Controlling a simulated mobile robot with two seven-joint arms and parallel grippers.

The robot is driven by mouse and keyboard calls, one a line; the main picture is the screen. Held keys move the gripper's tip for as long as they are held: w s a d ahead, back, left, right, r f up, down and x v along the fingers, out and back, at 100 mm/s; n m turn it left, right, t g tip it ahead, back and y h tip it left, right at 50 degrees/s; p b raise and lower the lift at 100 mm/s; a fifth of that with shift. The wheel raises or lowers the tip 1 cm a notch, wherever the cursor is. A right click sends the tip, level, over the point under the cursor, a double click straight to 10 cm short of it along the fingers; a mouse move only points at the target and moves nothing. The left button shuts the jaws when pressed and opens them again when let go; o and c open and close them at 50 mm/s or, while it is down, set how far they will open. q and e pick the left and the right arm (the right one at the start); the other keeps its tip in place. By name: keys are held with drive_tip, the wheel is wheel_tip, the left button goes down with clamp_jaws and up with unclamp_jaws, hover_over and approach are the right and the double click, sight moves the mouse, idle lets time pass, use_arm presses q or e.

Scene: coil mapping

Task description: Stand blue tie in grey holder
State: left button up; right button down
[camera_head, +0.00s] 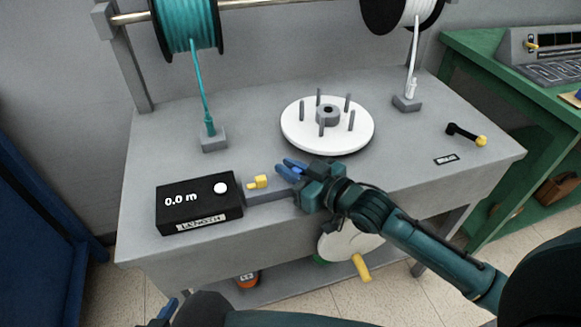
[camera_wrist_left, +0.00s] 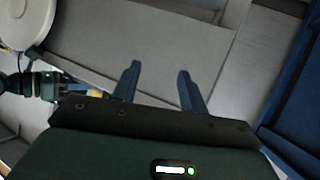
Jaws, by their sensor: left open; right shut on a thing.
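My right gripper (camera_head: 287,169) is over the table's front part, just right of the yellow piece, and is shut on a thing. Blue shows at its fingertips, and I take this as the blue tie in the blue fingers; I cannot separate their outlines. A low grey bar (camera_head: 262,198) lies beside the black length box, partly behind the gripper; I cannot tell whether it is the grey holder. My left gripper (camera_wrist_left: 155,70) is open and empty in the left wrist view. In the head view only its tip (camera_head: 166,311) shows at the bottom edge, below the table.
The black length box (camera_head: 198,203) reads 0.0 m. A yellow piece (camera_head: 257,182) sits beside it. A white pegged disc (camera_head: 345,142) stands behind the right gripper. Grey blocks (camera_head: 214,141) and (camera_head: 407,104) hold cable ends. A black and yellow tool (camera_head: 467,135) lies at the right.

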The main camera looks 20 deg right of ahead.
drive_tip(key=c, duration=1.3)
unclamp_jaws()
drive_tip(key=shift+f, duration=0.1)
drive_tip(key=shift+c, duration=0.2)
drive_tip(key=shift+v, duration=0.95)
use_arm(q)
drive_tip(key=shift+w+r+p, duration=0.15)
drive_tip(key=shift+r+p, duration=0.25)
drive_tip(key=shift+r, duration=0.25)
use_arm(e)
drive_tip(key=shift+v, duration=5.65)
